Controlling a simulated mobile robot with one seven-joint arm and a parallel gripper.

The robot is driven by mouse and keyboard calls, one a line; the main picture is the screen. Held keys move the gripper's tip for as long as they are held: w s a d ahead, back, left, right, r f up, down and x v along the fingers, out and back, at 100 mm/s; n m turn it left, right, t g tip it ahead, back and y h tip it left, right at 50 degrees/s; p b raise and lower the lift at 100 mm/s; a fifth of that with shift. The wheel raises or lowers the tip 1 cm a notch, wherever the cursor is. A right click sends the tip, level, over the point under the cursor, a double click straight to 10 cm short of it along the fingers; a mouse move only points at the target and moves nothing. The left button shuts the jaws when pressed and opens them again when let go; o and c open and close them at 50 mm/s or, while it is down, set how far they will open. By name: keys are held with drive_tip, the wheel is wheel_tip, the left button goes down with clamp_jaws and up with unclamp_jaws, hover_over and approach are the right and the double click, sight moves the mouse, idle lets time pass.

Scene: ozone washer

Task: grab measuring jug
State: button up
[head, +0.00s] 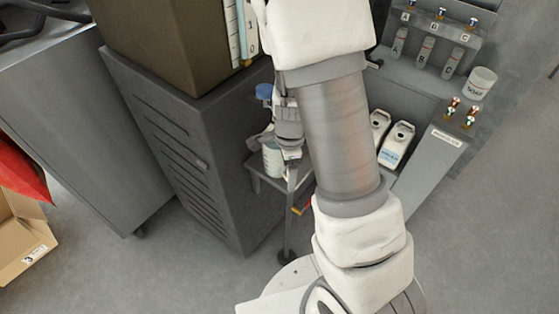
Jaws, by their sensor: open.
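My arm fills the middle of the head view and hides much of the small grey stand (262,182) behind it. My gripper (274,145) shows small and dark to the left of the arm, over this stand, and is open. A pale, whitish vessel (271,161) stands on the stand just below the gripper. It may be the measuring jug, but its shape is partly covered. I cannot tell whether the fingers touch it or are around it. A blue-capped item (264,91) shows just above the gripper.
A dark grey cabinet (170,140) with a brown box on top stands close left of the stand. Right of my arm are white bottles (397,145), a rack of labelled cylinders (425,52) and a white tub (481,83). A cardboard box (22,238) lies far left. Floor at lower right is clear.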

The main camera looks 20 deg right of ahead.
drive_tip(key=shift+f, duration=0.2)
clamp_jaws()
idle(0.3)
drive_tip(key=shift+r, duration=0.1)
drive_tip(key=shift+r+p, duration=0.45)
drive_tip(key=shift+r, duration=0.25)
drive_tip(key=s+d+b, duration=1)
drive_tip(key=s+b, duration=0.1)
drive_tip(key=s, duration=0.3)
drive_tip(key=shift+s+d, duration=0.15)
idle(0.6)
